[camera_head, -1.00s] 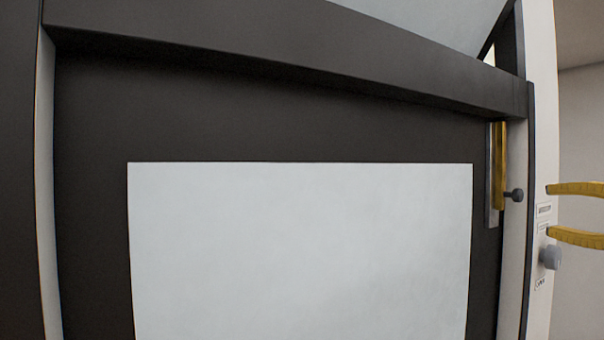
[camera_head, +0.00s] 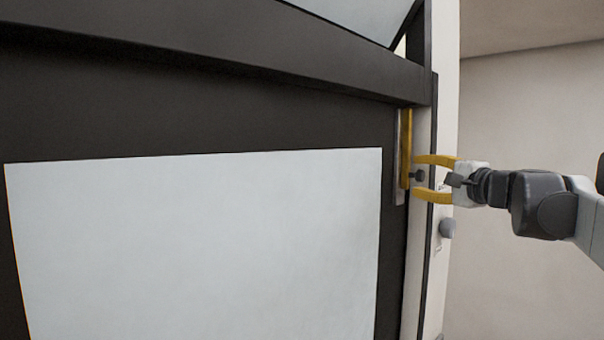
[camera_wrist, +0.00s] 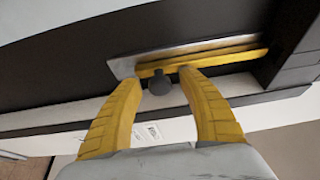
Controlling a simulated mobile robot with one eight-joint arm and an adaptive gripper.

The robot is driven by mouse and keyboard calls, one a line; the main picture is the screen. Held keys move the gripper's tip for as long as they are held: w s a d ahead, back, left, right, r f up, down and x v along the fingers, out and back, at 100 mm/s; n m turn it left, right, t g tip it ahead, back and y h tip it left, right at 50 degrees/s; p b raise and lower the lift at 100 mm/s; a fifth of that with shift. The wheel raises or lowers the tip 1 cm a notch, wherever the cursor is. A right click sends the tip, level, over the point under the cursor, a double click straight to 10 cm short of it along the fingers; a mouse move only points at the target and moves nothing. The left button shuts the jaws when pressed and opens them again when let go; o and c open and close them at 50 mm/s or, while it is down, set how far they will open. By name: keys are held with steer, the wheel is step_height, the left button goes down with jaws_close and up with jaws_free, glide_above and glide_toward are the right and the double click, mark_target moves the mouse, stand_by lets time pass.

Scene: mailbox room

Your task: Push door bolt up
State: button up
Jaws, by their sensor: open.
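The door bolt (camera_head: 406,148) is a yellow vertical bar on a grey plate, at the right edge of the dark door. Its small dark knob (camera_head: 418,175) sticks out near the bar's lower end. My gripper (camera_head: 420,177) has yellow fingers and is open, one finger above the knob and one below it. In the wrist view the bolt (camera_wrist: 205,56) runs across the top, and the knob (camera_wrist: 160,83) lies between the tips of my open gripper (camera_wrist: 160,80). I cannot tell whether a finger touches the knob.
The dark door (camera_head: 200,110) carries a large pale panel (camera_head: 200,240). A dark beam (camera_head: 230,40) crosses above the bolt. A grey round knob (camera_head: 447,228) sits on the white frame (camera_head: 445,120) below my gripper. The right side is open room before a plain wall (camera_head: 520,100).

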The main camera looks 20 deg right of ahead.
jaws_close()
step_height(320, 180, up, 5)
steer(key=p, duration=0.3)
steer(key=shift+r, duration=0.1)
steer(key=shift+w, duration=0.1)
jaws_free()
steer(key=shift+s, duration=0.2)
